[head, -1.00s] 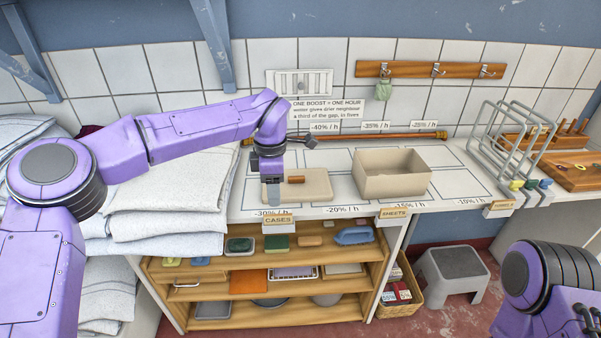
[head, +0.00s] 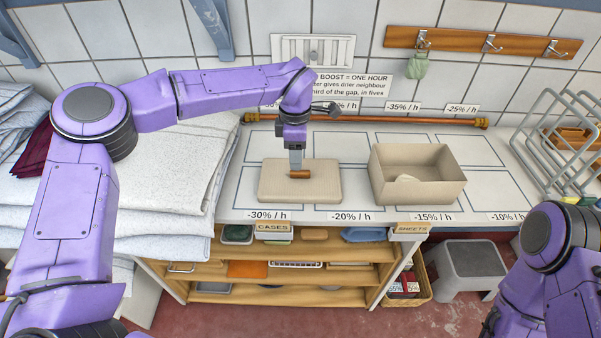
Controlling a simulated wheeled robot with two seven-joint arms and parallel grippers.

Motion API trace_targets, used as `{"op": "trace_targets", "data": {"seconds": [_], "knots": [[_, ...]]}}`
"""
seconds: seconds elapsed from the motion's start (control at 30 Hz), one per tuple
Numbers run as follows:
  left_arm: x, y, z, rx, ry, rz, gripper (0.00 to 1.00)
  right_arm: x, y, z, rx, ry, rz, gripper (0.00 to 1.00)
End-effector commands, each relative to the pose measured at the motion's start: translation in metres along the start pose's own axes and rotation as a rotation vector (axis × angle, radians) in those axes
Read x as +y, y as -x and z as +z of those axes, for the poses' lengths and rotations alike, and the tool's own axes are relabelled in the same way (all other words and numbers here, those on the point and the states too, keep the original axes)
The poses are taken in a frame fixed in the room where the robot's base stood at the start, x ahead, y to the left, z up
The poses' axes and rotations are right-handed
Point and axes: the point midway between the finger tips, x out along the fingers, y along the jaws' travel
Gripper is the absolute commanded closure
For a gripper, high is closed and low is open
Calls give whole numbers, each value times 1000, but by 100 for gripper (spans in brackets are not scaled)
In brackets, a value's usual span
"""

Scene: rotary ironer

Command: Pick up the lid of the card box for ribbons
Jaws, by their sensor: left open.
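The beige lid (head: 325,189) lies flat on the white marked worktop, with a brown wooden handle (head: 300,174) on its top. The open beige card box (head: 417,192) stands to its right, with a small pale piece inside. My left gripper (head: 297,168) points down directly over the lid, its fingertips at the handle. It is open; whether a finger touches the handle I cannot tell. My right arm shows at the lower right, but its gripper is out of view.
Stacked white linens (head: 170,165) lie left of the lid. A grey wire rack (head: 570,145) stands at the right. Shelves (head: 210,272) are below, and a grey stool (head: 470,265) is on the floor.

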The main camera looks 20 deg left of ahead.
Motion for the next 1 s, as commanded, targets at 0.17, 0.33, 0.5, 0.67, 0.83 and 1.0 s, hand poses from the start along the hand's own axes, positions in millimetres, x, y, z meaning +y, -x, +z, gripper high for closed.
{"op": "trace_targets", "data": {"seconds": [0.17, 0.33, 0.5, 0.67, 0.83, 1.0], "knots": [[2, -24, 6, 3, -1, -8, 53, 1, 15, -6, 0, 0, 0, 57], [4, -54, 8, 3, 3, -6, 53, 2, 22, -10, 1, -1, -1, 57], [4, -59, 8, 1, 3, -2, 53, 2, 21, -9, 1, 0, 0, 57], [4, -59, 8, 1, 3, -3, 76, 2, 21, -9, 1, 0, 0, 57], [4, -59, 8, 2, 2, -3, 100, 2, 21, -9, 1, 0, 0, 57], [4, -60, 7, 2, 2, -4, 100, 2, 21, -9, 1, 0, 0, 57]]}}
